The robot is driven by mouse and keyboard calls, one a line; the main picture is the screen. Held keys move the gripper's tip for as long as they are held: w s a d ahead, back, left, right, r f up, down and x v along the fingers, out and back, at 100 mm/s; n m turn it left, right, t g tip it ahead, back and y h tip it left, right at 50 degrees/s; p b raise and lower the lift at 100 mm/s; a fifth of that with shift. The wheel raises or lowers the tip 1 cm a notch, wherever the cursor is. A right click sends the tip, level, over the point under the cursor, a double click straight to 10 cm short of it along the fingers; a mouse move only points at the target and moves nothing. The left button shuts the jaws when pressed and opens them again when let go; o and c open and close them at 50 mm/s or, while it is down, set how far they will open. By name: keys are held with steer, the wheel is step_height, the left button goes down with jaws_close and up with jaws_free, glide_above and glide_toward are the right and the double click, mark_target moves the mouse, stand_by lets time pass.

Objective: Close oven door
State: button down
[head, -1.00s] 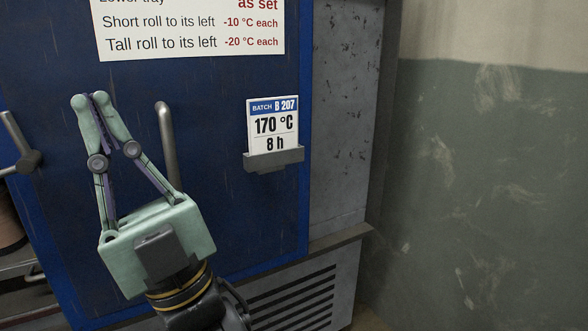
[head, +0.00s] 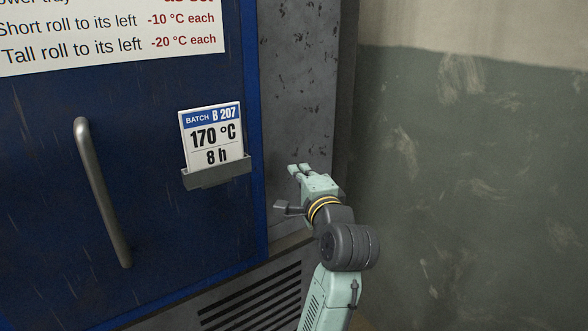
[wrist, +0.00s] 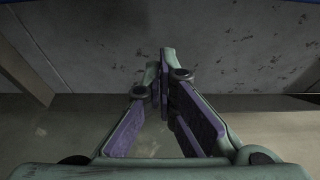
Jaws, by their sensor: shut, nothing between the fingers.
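The blue oven door (head: 60,210) fills the left of the head view, with an upright grey bar handle (head: 102,190) on its face. Its left edge is out of view, so I cannot tell from this whether it is open or shut. My gripper (head: 299,170) is right of the door's right edge, in front of the grey metal panel. It is shut and empty, clear of the handle. In the wrist view the fingertips (wrist: 163,58) meet and point toward the grey panel. I cannot tell whether they touch it.
A batch card (head: 212,135) reading 170 °C, 8 h sits in a small holder on the door. A white notice (head: 110,30) is above. A vent grille (head: 255,300) is low down. A green and cream wall (head: 460,180) stands at the right.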

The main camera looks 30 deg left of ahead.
steer(key=w+a+p, duration=0.1)
steer(key=a+p, duration=0.1)
steer(key=a, duration=0.5)
steer(key=shift+w+a, duration=0.15)
steer(key=shift+w, duration=0.05)
